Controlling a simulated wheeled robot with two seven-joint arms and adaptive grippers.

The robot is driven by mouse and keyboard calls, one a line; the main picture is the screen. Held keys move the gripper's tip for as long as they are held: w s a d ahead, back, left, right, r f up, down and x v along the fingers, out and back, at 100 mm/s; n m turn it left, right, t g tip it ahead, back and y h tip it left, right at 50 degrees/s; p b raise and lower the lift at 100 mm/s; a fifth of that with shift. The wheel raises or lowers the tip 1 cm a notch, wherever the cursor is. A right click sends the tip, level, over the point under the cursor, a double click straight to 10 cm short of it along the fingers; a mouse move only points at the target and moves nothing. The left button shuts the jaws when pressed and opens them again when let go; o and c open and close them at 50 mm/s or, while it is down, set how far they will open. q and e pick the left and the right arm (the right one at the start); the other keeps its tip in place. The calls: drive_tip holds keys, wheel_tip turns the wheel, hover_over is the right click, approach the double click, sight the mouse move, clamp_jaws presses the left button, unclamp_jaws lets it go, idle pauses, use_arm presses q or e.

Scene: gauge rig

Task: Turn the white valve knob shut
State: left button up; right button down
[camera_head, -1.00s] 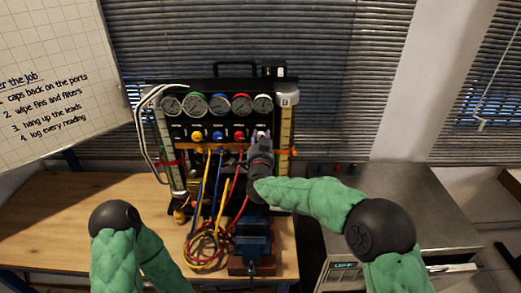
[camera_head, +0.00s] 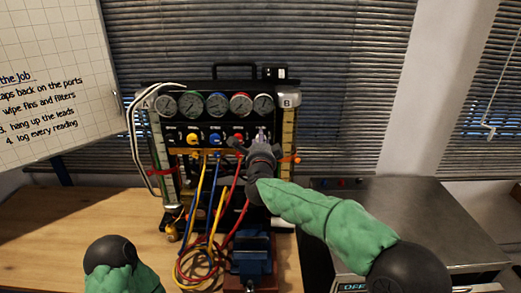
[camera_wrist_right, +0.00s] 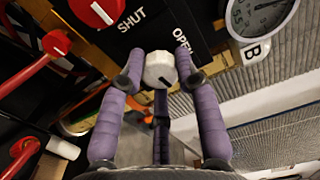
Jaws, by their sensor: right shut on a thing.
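The white valve knob (camera_wrist_right: 159,70) shows in the right wrist view, a round faceted knob with a dark mark toward its lower right. It sits between the purple fingertips of my right gripper (camera_wrist_right: 157,62), which is shut on it. The panel words SHUT and OPEN are printed above and beside the knob. In the head view my right gripper (camera_head: 262,138) is at the right end of the gauge rig's (camera_head: 175,133) lower row and largely hides the knob. My left gripper is out of view; only part of that arm shows at the lower left.
A red knob (camera_head: 238,137), a blue knob (camera_head: 215,140) and a yellow knob (camera_head: 193,139) sit left of my gripper. Coloured hoses (camera_head: 200,262) hang and coil below. A blue vise (camera_head: 251,257) stands in front. The bench top (camera_head: 80,225) is clear at left.

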drive_tip(key=shift+d+r+m+b, duration=0.1)
drive_tip(key=shift+d+m+b, duration=0.05)
drive_tip(key=shift+m+b, duration=0.5)
drive_tip(key=c, duration=0.9)
unclamp_jaws()
drive_tip(key=shift+d, duration=0.1)
drive_tip(key=s, duration=1.2)
